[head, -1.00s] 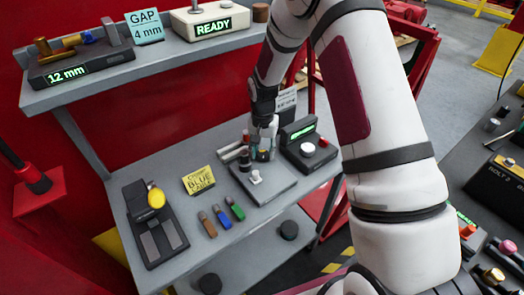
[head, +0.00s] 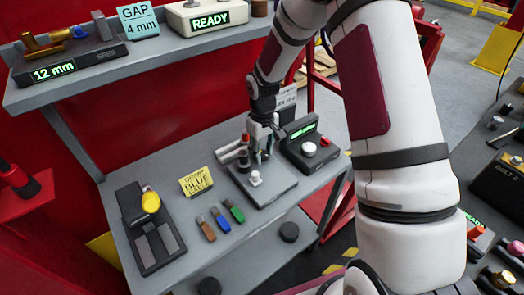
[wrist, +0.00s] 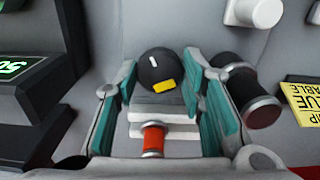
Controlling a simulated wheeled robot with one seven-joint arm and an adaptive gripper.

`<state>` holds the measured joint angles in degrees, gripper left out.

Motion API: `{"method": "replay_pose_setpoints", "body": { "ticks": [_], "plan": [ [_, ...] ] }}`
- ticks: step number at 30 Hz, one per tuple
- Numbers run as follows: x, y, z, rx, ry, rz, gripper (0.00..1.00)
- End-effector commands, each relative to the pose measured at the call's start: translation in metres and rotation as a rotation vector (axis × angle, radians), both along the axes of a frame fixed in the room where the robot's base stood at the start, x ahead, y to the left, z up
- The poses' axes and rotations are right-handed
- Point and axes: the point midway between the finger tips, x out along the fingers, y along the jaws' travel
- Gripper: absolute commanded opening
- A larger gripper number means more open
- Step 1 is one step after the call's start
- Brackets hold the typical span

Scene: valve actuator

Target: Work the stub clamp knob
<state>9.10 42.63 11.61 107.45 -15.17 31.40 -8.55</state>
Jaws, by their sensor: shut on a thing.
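The clamp knob (wrist: 160,70) is a round black knob with a white mark and a yellow patch, seen in the wrist view. It sits between the fingertips of my gripper (wrist: 158,78), whose teal pads stand at its two sides. Light grey blocks (wrist: 165,112) and a red cylinder with metal ends (wrist: 153,140) lie below it in that picture. In the head view my gripper (head: 262,155) points down at the grey fixture plate (head: 275,190). There the fingers hide most of the knob.
A white knob (head: 255,178) stands on the plate's front part. A dark display box (head: 305,150) stands close at the right. A black cylinder with metal ends (wrist: 250,90) is beside one finger. A yellow card (head: 196,182) and coloured pegs (head: 221,220) lie to the left.

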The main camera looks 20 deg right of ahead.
Motion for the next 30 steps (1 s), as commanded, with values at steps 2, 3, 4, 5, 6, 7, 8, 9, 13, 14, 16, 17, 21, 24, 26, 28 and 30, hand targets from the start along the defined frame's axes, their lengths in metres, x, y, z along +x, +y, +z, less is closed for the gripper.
{"method": "replay_pose_setpoints", "body": {
  "ticks": [2,3,4,5,6,7,8,9,13,14,16,17,21,24,26,28,30],
  "plan": [
    [0.0007,-0.0003,-0.0001,0.000,-0.001,0.071,0.09],
    [0.0008,-0.0001,0.0000,0.000,-0.001,0.110,0.09],
    [0.0008,-0.0002,0.0000,0.000,-0.001,0.137,0.09],
    [0.0009,-0.0003,0.0000,0.000,-0.001,0.165,0.09],
    [0.0009,-0.0003,0.0001,0.001,-0.002,0.203,0.09],
    [0.0010,-0.0004,0.0001,0.001,-0.002,0.232,0.09],
    [0.0010,-0.0004,0.0002,0.000,-0.002,0.261,0.09],
    [0.0010,-0.0004,0.0002,0.001,-0.002,0.299,0.09],
    [0.0010,-0.0001,0.0002,0.000,-0.002,0.423,0.09],
    [0.0011,-0.0002,0.0003,0.000,-0.002,0.451,0.09],
    [0.0010,-0.0006,0.0003,0.000,-0.002,0.516,0.09],
    [0.0010,-0.0006,0.0003,0.000,-0.002,0.545,0.09],
    [0.0008,-0.0006,0.0003,0.000,-0.001,0.670,0.09],
    [0.0006,-0.0003,0.0004,0.001,-0.001,0.752,0.09],
    [0.0007,-0.0002,0.0004,0.000,-0.001,0.798,0.09],
    [0.0006,-0.0005,0.0003,0.000,-0.001,0.845,0.09],
    [0.0006,-0.0004,0.0003,0.000,-0.001,0.885,0.09]
  ]
}}
